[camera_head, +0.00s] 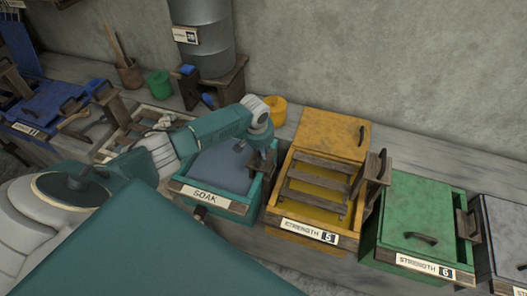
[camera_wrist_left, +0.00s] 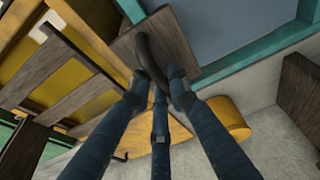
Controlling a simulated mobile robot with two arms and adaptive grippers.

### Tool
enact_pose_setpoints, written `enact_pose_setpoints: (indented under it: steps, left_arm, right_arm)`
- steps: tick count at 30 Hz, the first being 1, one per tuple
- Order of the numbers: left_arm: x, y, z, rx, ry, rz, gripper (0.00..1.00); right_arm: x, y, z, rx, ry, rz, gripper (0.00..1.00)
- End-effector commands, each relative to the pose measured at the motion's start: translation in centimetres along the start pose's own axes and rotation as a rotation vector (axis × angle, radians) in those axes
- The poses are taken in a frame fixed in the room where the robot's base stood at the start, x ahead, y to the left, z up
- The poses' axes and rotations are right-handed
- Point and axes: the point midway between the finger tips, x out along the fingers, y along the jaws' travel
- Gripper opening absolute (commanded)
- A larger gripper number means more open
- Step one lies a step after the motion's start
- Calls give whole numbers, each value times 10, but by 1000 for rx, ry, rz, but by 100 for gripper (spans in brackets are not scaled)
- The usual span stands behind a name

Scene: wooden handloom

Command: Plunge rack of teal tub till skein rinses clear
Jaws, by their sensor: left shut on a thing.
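The teal tub (camera_head: 180,187), labelled SOAK, stands left of the yellow tub and holds grey-blue liquid (camera_head: 218,166). The wooden end board of its rack (camera_head: 264,172) rises at the tub's right side. In the left wrist view, this board (camera_wrist_left: 190,48) carries a dark curved handle (camera_wrist_left: 150,52). My left gripper (camera_wrist_left: 160,84) is shut on that handle; in the head view the gripper (camera_head: 262,151) is at the board's top, partly hidden by my arm. No rack slats or skein can be made out in the liquid. My right gripper is in neither view.
The yellow tub (camera_head: 272,214), with a slatted rack and a lid (camera_head: 325,134), stands close on the right. A lidded green tub (camera_head: 420,208) is farther right. A small yellow pot (camera_head: 276,109) and a grey barrel (camera_head: 205,38) stand behind.

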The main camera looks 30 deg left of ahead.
Motion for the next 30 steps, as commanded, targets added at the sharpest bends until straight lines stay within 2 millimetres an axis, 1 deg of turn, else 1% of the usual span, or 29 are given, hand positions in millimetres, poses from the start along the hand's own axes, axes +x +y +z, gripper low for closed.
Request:
enact_pose_setpoints:
  steps: [1,14,15,16,27,30]
  left_arm:
    - [-10,-12,-3,-5,-2,-22,0]
    - [-52,-12,-14,-6,-1,-20,0]
    - [-51,-12,-14,-5,0,-20,0]
    - [-53,-12,-15,-5,1,-20,0]
    - [-88,-11,-24,-6,3,-19,0]
    - [-93,-11,-25,-6,2,-20,0]
  right_arm:
    - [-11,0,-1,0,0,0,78]
    - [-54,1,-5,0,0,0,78]
    - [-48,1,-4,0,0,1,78]
    - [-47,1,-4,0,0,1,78]
    - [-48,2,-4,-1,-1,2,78]
    - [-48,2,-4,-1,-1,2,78]
